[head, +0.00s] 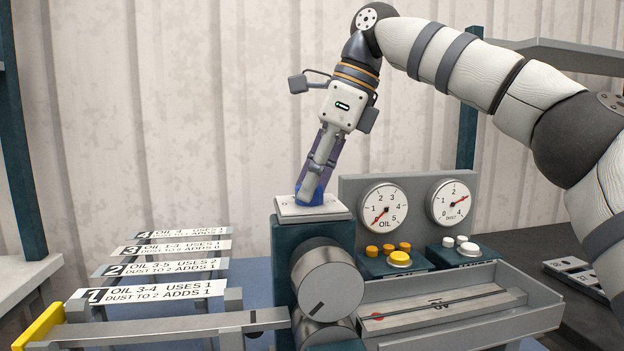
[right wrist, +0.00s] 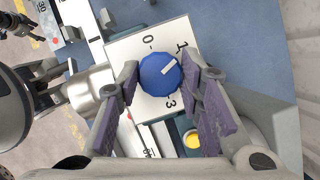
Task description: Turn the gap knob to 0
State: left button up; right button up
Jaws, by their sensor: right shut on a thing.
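The blue gap knob (right wrist: 160,74) sits on a white square dial plate with 0, 1 and 3 visible in the right wrist view. Its white pointer slants up and right, a little past the direct line to 1, towards a part of the plate hidden by a finger. My right gripper (head: 313,190) comes down from above in the head view and is shut on the knob, one purple-padded finger on each side. In the head view the fingers mostly hide the knob above the plate (head: 292,212).
A large grey cylinder (head: 327,283) stands in front below the plate. Two gauges, OIL (head: 383,206) and DUST (head: 452,203), stand to the right, with yellow buttons (head: 399,259) and white buttons (head: 468,249) below. Numbered label plates (head: 150,290) lie at the left.

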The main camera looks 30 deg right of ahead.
jog(key=n+g, duration=0.1)
jog(key=n, duration=0.2)
jog(key=shift+w+f+y+b, duration=0.1)
jog(key=shift+w+y+b, duration=0.05)
jog(key=shift+y+b, duration=0.15)
pick_arm(q)
jog(key=shift+s+f+g, duration=0.3)
jog(key=shift+s+f, duration=0.4)
jog(key=shift+s, duration=0.05)
pick_arm(e)
jog(key=shift+n+g, duration=0.4)
jog(key=shift+n, duration=0.6)
pick_arm(q)
jog(key=shift+s, duration=0.1)
pick_arm(e)
jog(key=o, duration=1.2)
jog(key=shift+c, duration=0.2)
